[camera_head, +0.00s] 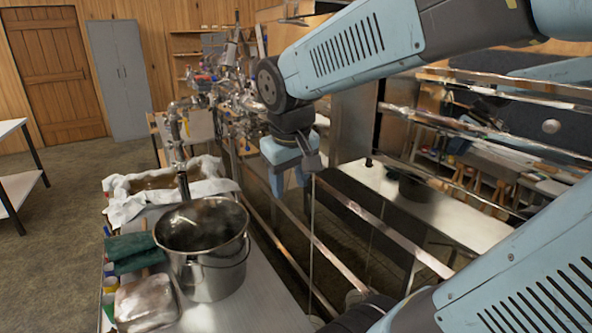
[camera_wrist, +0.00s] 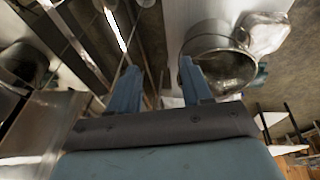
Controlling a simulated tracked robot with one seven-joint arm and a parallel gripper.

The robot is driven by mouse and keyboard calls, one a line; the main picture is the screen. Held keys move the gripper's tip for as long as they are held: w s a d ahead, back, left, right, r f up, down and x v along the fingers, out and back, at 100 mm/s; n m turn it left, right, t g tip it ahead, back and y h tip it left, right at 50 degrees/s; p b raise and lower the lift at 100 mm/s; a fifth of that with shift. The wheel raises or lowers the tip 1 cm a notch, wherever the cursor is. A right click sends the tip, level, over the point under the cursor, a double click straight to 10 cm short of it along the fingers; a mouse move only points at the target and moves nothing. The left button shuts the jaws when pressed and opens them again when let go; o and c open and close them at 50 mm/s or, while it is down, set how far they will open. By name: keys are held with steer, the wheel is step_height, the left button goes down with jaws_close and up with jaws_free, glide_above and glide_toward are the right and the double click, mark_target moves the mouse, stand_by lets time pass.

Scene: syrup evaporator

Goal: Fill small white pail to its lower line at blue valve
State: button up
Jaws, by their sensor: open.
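My gripper (camera_head: 290,190) is open and empty, pointing down over the gap beside the bench, right of and above a large steel pail. Its two blue fingers also show apart in the wrist view (camera_wrist: 158,80). The steel pail (camera_head: 212,280) has a wire handle and stands on the bench with dark contents; its rim is beyond the right finger in the wrist view (camera_wrist: 183,45). I cannot make out a small white pail with lines in either view. I cannot pick out a blue valve among the cluttered pipes and fittings (camera_head: 228,85) behind my gripper.
The narrow bench (camera_head: 262,300) also holds a cloth-lined tray (camera_head: 120,212), green pads (camera_head: 135,252) and a metal block-like container (camera_head: 147,300). A vertical pipe (camera_head: 180,150) rises behind the pail. Metal rails (camera_head: 345,205) run right of my gripper. Open floor lies left.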

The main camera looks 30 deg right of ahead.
steer(key=w+d+f+n+g+h, duration=0.25)
steer(key=w+f+h, duration=0.2)
steer(key=w, duration=0.35)
steer(key=w+d+f+n+g+h, duration=0.25)
steer(key=w+d+f+h, duration=0.2)
steer(key=w, duration=0.35)
steer(key=w+a+f+n+t+h, duration=0.1)
steer(key=w+f+n+h, duration=0.1)
steer(key=w+f+h, duration=0.3)
steer(key=w+a+n+t+h, duration=0.1)
steer(key=w+a+n+h, duration=0.15)
steer(key=w, duration=0.55)
steer(key=d, duration=1.4)
steer(key=shift+w+d+f, duration=0.1)
steer(key=shift+w+f, duration=0.05)
steer(key=shift+f, duration=0.05)
steer(key=shift+c, duration=0.4)
jaws_close()
